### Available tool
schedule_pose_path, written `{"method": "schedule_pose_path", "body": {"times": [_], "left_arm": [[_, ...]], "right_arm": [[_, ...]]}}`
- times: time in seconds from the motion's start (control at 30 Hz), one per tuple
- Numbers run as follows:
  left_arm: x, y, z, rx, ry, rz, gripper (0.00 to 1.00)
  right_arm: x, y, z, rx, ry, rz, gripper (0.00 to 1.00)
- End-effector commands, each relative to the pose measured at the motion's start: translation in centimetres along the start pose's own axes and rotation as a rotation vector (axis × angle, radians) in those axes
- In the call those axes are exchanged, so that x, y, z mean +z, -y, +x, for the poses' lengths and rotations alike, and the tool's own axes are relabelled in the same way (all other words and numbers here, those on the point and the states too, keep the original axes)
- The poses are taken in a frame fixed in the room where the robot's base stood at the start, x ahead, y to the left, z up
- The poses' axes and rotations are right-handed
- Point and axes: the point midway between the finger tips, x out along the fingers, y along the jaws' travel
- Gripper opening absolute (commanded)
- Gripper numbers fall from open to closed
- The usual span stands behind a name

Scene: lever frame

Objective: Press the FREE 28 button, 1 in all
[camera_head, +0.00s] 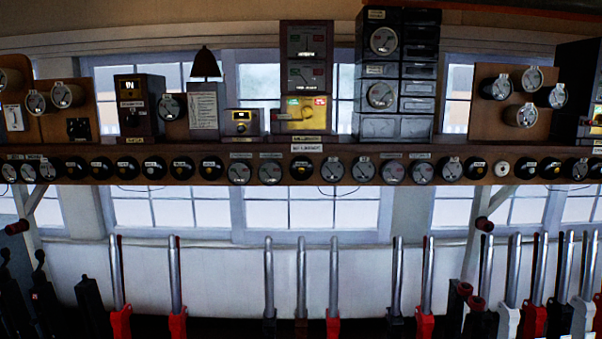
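A long brown wooden shelf (140,178) runs across the view, with a row of round dials and dark round fittings along its front edge. The labels there are too small to read, so I cannot tell which one is the FREE 28 button. One pale round fitting with a dark centre (502,168) sits right of centre in the row. Neither of my grippers is in view.
Below stand several levers with steel handles, some red (178,322) and some dark or white. Instrument boxes, including a tall black cabinet (398,75) and a brass-fronted box (305,112), stand on the shelf. A small bell (206,64) and windows (310,212) are behind.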

Motion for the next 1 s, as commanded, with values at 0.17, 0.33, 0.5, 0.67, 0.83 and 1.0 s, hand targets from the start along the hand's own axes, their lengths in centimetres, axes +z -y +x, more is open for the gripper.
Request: {"method": "schedule_pose_path", "body": {"times": [0.17, 0.33, 0.5, 0.67, 0.83, 1.0], "left_arm": [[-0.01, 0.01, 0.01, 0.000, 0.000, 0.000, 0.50], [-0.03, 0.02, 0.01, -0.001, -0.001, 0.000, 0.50], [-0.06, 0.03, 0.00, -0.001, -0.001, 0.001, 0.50], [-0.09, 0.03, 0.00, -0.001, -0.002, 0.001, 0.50], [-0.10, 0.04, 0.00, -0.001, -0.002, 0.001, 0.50], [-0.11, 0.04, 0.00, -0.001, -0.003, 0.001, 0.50]], "right_arm": [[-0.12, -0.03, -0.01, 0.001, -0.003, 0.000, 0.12], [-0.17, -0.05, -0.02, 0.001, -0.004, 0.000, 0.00], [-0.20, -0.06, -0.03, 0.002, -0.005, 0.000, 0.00], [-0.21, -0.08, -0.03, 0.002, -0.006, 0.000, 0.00], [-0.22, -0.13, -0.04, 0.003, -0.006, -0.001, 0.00], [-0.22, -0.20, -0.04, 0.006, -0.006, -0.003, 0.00]]}}
